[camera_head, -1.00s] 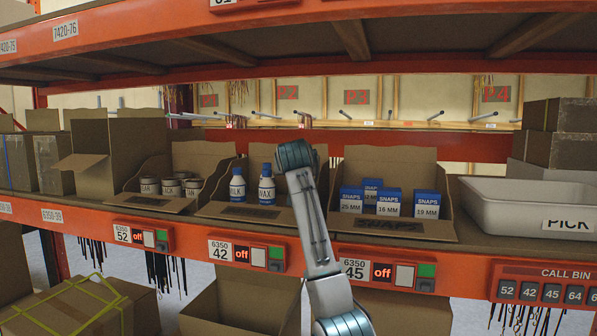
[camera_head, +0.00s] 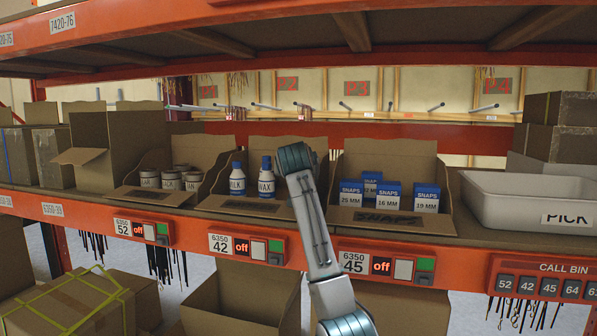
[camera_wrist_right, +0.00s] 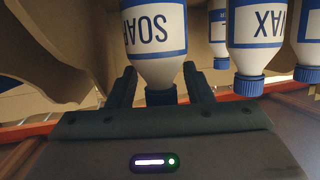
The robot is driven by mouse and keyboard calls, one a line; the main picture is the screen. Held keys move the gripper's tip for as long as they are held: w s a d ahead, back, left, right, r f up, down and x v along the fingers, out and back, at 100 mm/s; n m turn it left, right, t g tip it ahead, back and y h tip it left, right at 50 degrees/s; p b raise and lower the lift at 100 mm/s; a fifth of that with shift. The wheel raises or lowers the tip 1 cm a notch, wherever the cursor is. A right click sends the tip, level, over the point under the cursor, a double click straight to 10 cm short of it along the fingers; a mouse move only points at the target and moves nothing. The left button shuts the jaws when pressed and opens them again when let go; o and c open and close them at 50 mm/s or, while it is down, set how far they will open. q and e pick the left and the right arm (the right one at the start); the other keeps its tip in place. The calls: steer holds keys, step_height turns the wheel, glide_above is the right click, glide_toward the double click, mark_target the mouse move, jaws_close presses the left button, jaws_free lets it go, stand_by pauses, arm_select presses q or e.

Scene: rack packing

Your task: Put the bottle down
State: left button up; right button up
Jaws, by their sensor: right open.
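The SOAP bottle (camera_wrist_right: 153,42) is white with a blue-edged label and blue cap. It shows upside down in the right wrist view. My right gripper (camera_wrist_right: 162,88) is open, with one finger on each side of the bottle's cap and neck. The SOAP bottle's base is out of frame there. In the head view my right arm hides the SOAP bottle and the gripper at the right side of the open carton (camera_head: 238,206) above label 42. WAX (camera_head: 267,183) and another white bottle (camera_head: 237,182) stand in that carton. My left gripper is not in view.
WAX stands close beside the gripper in the wrist view (camera_wrist_right: 256,40). A carton of tins (camera_head: 152,196) is on the left, a carton of SNAPS boxes (camera_head: 390,222) on the right. A pale PICK tray (camera_head: 490,205) stands further right. A shelf beam (camera_head: 300,30) runs above.

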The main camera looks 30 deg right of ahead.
steer(key=shift+s+a+r+b, duration=0.1)
steer(key=shift+s+a+b, duration=0.15)
steer(key=shift+s+b, duration=0.1)
steer(key=b+v, duration=0.3)
steer(key=v, duration=0.8)
steer(key=shift+b, duration=0.35)
